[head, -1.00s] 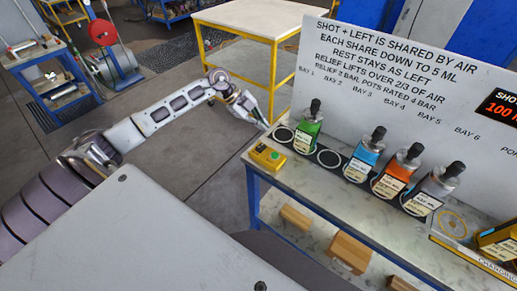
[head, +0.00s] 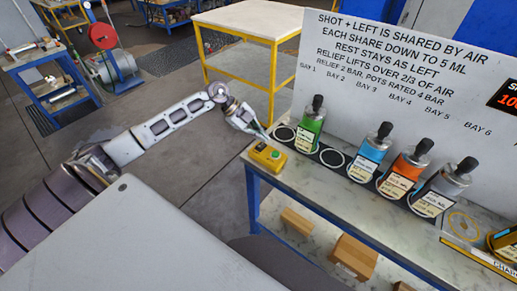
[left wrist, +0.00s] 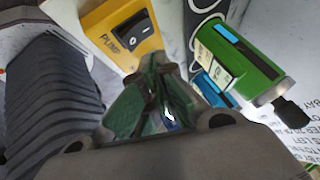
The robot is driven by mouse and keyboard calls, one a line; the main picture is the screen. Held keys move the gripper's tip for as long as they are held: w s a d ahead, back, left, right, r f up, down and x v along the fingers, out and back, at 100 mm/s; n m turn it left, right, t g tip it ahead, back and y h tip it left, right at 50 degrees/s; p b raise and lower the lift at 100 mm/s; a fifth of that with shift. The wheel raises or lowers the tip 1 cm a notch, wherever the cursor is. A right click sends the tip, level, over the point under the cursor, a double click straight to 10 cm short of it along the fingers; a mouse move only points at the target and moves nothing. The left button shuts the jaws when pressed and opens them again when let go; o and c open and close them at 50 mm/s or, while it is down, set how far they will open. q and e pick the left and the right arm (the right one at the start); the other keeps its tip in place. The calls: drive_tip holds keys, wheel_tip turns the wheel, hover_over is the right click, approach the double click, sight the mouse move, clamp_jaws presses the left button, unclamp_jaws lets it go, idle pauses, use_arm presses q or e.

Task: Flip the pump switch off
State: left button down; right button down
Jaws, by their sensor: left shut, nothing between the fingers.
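The pump switch is a black rocker (left wrist: 132,30) marked O and I on a yellow box lettered PUMP (left wrist: 105,12) in the left wrist view. My left gripper (head: 262,133) is shut and empty, just behind the box near the bench's left edge. In the left wrist view its closed fingers (left wrist: 158,75) are below the switch in the picture and look apart from it. My right gripper is not in view.
A green vessel (head: 310,125) stands close to the right of my left gripper, beside empty ring marks. Blue (head: 369,153), orange (head: 404,170) and grey (head: 440,187) vessels stand farther right. A lettered white panel (head: 400,60) rises behind them.

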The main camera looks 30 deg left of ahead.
sight(259, 147)
use_arm(q)
drive_tip(key=shift+s+f, duration=0.15)
drive_tip(key=shift+f, duration=0.65)
idle(0.9)
drive_tip(key=shift+s+f, duration=0.1)
drive_tip(key=shift+f, duration=0.3)
idle(0.6)
drive_tip(key=shift+f, duration=0.35)
idle(0.5)
drive_tip(key=shift+r, duration=0.1)
